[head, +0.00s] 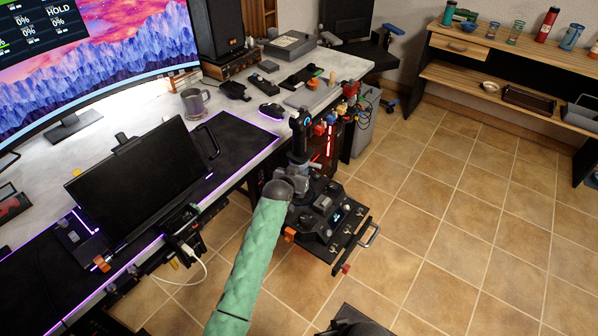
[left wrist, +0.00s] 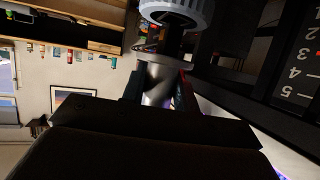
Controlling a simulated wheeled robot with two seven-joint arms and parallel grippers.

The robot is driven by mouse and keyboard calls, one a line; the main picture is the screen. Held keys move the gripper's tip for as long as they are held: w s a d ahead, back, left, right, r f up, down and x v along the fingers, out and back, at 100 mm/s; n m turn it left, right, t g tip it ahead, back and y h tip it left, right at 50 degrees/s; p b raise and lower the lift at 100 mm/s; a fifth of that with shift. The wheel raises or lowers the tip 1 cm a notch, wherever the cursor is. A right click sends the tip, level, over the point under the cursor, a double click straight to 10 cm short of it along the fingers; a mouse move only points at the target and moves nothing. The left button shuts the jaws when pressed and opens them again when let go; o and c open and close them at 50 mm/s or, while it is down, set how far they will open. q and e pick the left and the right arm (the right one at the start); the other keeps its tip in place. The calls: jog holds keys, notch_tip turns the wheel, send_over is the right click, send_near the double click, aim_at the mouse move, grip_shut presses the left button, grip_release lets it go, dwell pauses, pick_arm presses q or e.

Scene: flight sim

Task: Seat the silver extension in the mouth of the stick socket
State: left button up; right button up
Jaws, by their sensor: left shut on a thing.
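The silver extension (left wrist: 157,86) is a bright cylinder between the two fingers of my left gripper (left wrist: 158,90) in the left wrist view, which is upside down. A pale flange (left wrist: 172,70) and a dark neck (left wrist: 174,42) lie between it and a ridged grey ring (left wrist: 176,13). I cannot tell whether the neck sits inside the ring. In the head view my green left arm reaches the black stick base (head: 318,210), and the wrist hides most of the hold. A black stick grip (head: 300,132) stands upright just beyond. The socket mouth is not clearly visible.
The desk (head: 235,105) with a monitor (head: 90,60), a dark screen (head: 140,185), a mug (head: 194,104) and a mouse (head: 271,111) is at the left. Tiled floor (head: 450,210) is free to the right, before a wooden shelf (head: 490,85).

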pick_arm(q)
jog(key=shift+f, duration=1.3)
pick_arm(e)
jog(key=shift+f, duration=0.2)
pick_arm(q)
jog(key=o, duration=1.1)
jog(key=shift+c, duration=0.2)
jog(key=shift+o, duration=0.4)
jog(key=shift+f, duration=0.1)
jog(key=shift+s, duration=0.1)
jog(key=b+v, duration=0.1)
jog(key=v, duration=0.6)
jog(key=shift+s+r, duration=0.2)
jog(key=shift+s, duration=0.05)
pick_arm(e)
jog(key=shift+s+d+f+h, duration=0.1)
jog(key=shift+s+d+h, duration=0.05)
jog(key=shift+d, duration=0.25)
jog(key=shift+s+d+f+h, duration=0.1)
jog(key=shift+d+h, duration=0.05)
jog(key=shift+d, duration=0.25)
